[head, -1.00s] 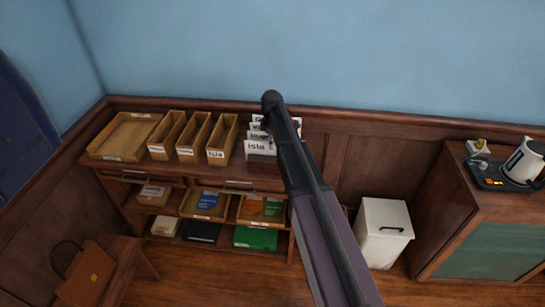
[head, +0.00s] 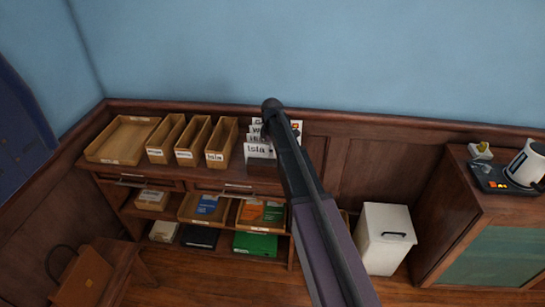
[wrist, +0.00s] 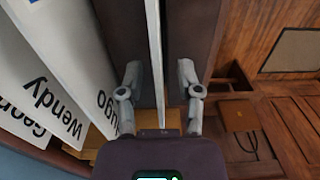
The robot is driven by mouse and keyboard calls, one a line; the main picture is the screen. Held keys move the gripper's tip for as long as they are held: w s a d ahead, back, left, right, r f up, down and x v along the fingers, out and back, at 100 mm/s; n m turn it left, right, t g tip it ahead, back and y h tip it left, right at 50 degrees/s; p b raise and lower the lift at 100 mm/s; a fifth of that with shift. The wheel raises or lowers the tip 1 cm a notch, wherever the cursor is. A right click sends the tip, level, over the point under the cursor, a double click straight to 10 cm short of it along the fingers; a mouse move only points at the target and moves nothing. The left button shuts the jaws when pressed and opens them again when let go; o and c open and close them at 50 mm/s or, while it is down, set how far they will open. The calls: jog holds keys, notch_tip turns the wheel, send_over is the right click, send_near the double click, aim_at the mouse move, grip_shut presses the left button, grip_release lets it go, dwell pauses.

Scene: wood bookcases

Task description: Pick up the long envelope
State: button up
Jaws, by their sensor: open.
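Several white name envelopes stand upright in a dark rack on top of the sideboard. In the head view the front one (head: 258,150) reads "Isla". In the wrist view the "Hugo" (wrist: 88,75), "Wendy" and further envelopes lean at the left. One thin white envelope (wrist: 154,45) shows edge-on between the fingers of my open gripper (wrist: 159,72). The fingers are apart from it on both sides. It appears to be the "Isla" one, but its face is not readable there. I cannot tell which is the long envelope. My arm hides the gripper in the head view.
Labelled wooden boxes (head: 221,143) and a tray (head: 122,139) stand left of the rack on the sideboard (head: 234,172). Shelves below hold books and boxes. A white bin (head: 384,238) stands on the floor at right, near a cabinet with a kettle (head: 525,162).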

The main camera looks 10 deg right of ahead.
grip_shut()
jog(key=shift+r, duration=0.25)
notch_tip(320, 180, up, 10)
jog(key=p, duration=1)
jog(key=shift+f, duration=0.25)
dwell(0.5)
